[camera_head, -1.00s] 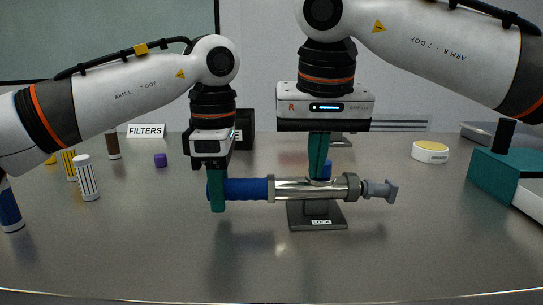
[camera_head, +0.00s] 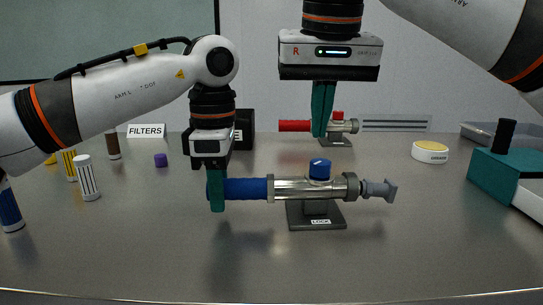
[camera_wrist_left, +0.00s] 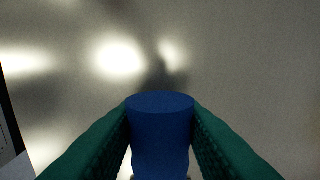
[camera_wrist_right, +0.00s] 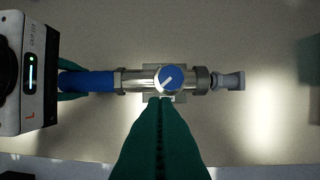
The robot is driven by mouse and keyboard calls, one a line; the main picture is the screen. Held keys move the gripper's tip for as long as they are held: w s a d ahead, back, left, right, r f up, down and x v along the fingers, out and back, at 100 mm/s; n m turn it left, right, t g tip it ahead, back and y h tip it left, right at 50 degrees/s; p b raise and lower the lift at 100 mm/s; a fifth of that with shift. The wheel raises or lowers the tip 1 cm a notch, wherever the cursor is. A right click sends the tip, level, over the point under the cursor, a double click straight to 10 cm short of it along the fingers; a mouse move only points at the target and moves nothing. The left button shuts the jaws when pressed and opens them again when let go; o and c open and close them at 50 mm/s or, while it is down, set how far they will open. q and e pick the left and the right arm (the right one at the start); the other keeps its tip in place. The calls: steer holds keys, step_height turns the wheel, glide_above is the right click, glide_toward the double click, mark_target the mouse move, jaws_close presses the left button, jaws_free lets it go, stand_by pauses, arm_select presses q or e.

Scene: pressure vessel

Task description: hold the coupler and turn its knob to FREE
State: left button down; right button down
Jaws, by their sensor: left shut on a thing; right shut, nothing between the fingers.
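The coupler (camera_head: 292,188) is a silver tube with a blue handle (camera_head: 247,189) on its left and a grey fitting at its right end. It lies level on a dark stand (camera_head: 317,215) with a plate reading LOCK. Its blue knob (camera_head: 320,169) is on top; in the right wrist view the knob (camera_wrist_right: 171,78) has a white pointer mark lying diagonally, from lower left to upper right. My left gripper (camera_head: 216,190) is shut on the blue handle's left end, also seen in the left wrist view (camera_wrist_left: 160,140). My right gripper (camera_head: 321,134) is shut and empty, raised above the knob and apart from it.
A second coupler with a red handle (camera_head: 294,126) and red knob stands behind. A yellow-topped white disc (camera_head: 430,151) and a teal block (camera_head: 495,175) are at the right. Filter cylinders (camera_head: 88,178) stand at the left. The front of the table is clear.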

mark_target(320, 168)
steer(key=shift+w+d+f+n+t+y, duration=0.15)
steer(key=shift+d+f+n+t+y, duration=0.25)
steer(key=shift+d+f+n, duration=0.5)
steer(key=shift+w+d+f+n+t+y, duration=0.2)
steer(key=shift+d+f+n+y, duration=0.35)
steer(key=shift+f+n, duration=0.5)
steer(key=shift+w+d+f+n+t+y, duration=0.1)
steer(key=shift+d+f+n+t+y, duration=0.3)
steer(key=shift+d+f+n, duration=0.6)
steer(key=shift+a+f, duration=0.15)
steer(key=shift+w+a, duration=0.15)
steer(key=shift+a, duration=0.15)
steer(key=shift+s+a, duration=0.45)
steer(key=shift+a, duration=0.55)
